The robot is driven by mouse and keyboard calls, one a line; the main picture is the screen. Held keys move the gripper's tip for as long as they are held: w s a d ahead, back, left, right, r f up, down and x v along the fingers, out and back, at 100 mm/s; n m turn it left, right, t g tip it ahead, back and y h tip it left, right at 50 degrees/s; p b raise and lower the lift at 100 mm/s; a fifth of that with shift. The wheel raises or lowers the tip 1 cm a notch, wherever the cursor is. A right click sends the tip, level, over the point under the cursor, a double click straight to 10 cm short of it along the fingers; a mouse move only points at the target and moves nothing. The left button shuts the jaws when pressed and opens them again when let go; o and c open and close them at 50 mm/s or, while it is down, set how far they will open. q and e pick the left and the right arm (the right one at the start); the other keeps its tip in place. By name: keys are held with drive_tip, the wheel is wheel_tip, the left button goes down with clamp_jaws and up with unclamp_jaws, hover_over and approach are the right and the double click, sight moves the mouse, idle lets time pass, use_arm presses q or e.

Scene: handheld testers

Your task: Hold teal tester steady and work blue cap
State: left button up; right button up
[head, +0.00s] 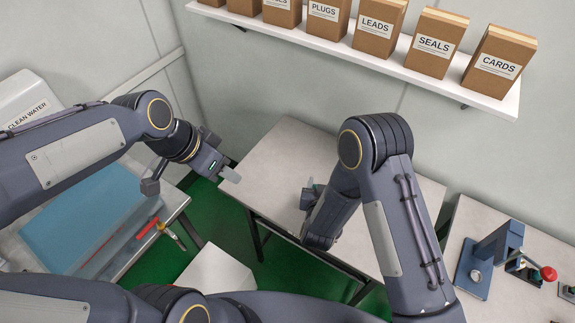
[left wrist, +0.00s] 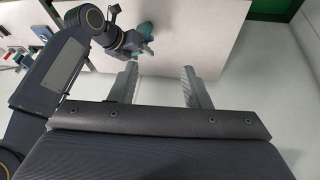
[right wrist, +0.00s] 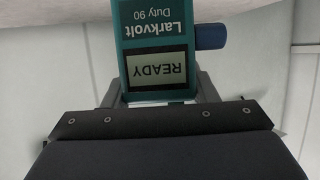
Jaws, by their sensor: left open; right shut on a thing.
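The teal tester (right wrist: 155,45) fills the middle of the right wrist view, upside down there, with a lit screen reading READY and the label Larkvolt Duty 90. My right gripper (right wrist: 160,88) is shut on it, with a finger on each side. The blue cap (right wrist: 210,36) sticks out from the tester's side, at right in that view. In the head view my right gripper (head: 310,192) is over the middle table, and the tester is mostly hidden. My left gripper (head: 230,176) is open and empty, left of the table and apart from the tester; its spread fingers show in the left wrist view (left wrist: 160,85).
The middle table (head: 275,165) looks otherwise bare. A shelf (head: 390,65) with labelled boxes hangs on the back wall. A blue press-like fixture with a red knob (head: 490,255) stands on the right bench. A blue-topped basin (head: 90,215) and red-handled tool (head: 148,228) are at left.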

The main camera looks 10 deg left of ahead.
use_arm(q)
drive_tip(key=w+d+f+m+g, duration=0.2)
drive_tip(key=w+d+f+m, duration=0.4)
drive_tip(key=w, duration=0.4)
drive_tip(key=w+d+f+m, duration=0.1)
drive_tip(key=d+f+m, duration=0.1)
drive_tip(key=f, duration=0.5)
drive_tip(key=w+d+f+m+g, duration=0.1)
drive_tip(key=w+d+f+m, duration=0.1)
drive_tip(key=d+f, duration=0.2)
drive_tip(key=w+d+f+m, duration=0.1)
drive_tip(key=d+f+m, duration=0.1)
drive_tip(key=f, duration=0.8)
drive_tip(key=shift+w+d+h, duration=0.3)
drive_tip(key=shift+d+h, duration=0.1)
drive_tip(key=c, duration=0.9)
clamp_jaws()
